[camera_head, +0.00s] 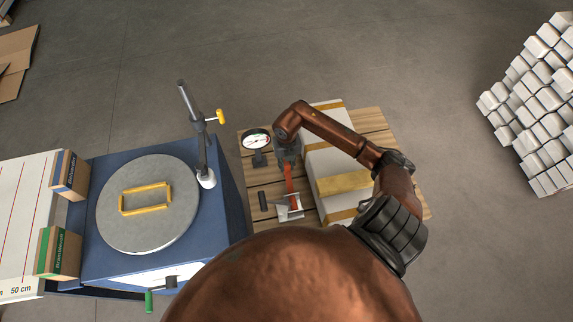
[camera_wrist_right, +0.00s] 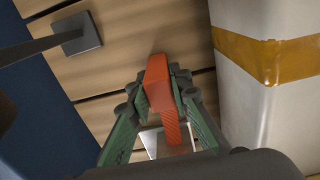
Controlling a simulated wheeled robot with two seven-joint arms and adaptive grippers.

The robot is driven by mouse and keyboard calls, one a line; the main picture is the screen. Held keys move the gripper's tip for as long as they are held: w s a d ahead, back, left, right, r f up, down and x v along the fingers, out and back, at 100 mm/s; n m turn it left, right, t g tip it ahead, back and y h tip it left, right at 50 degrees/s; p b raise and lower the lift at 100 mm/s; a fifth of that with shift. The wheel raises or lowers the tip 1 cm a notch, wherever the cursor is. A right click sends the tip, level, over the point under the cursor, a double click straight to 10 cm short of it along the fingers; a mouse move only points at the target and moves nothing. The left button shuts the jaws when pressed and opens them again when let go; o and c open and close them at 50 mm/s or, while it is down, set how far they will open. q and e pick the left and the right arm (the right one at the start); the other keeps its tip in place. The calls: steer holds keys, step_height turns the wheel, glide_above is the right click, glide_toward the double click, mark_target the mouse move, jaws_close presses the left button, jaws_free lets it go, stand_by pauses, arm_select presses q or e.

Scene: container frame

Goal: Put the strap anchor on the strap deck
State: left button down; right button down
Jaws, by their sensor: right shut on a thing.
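The strap anchor appears to be the orange-red piece (camera_head: 290,179) with a textured strap, also in the right wrist view (camera_wrist_right: 158,82). My right gripper (camera_head: 288,158) is shut on it, with green fingers on both sides (camera_wrist_right: 160,100). A pale metal bracket (camera_head: 290,207) shows at the strap's lower end. I cannot tell whether the piece is lifted clear of the wooden slats. No strap deck is labelled; a yellow rectangular outline (camera_head: 146,186) lies on a round grey plate (camera_head: 115,222) on the blue stand at left. My left gripper is not in view.
A white box with yellow bands (camera_head: 325,158) stands on the wooden pallet (camera_head: 374,125) beside my right gripper. A post with a yellow knob (camera_head: 198,130) rises from the blue stand (camera_head: 225,190).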

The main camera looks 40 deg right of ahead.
steer(key=c, duration=1.8)
jaws_free()
steer(key=shift+o, duration=0.2)
step_height(320, 180, up, 12)
steer(key=shift+r+p, duration=0.1)
steer(key=shift+p, duration=0.55)
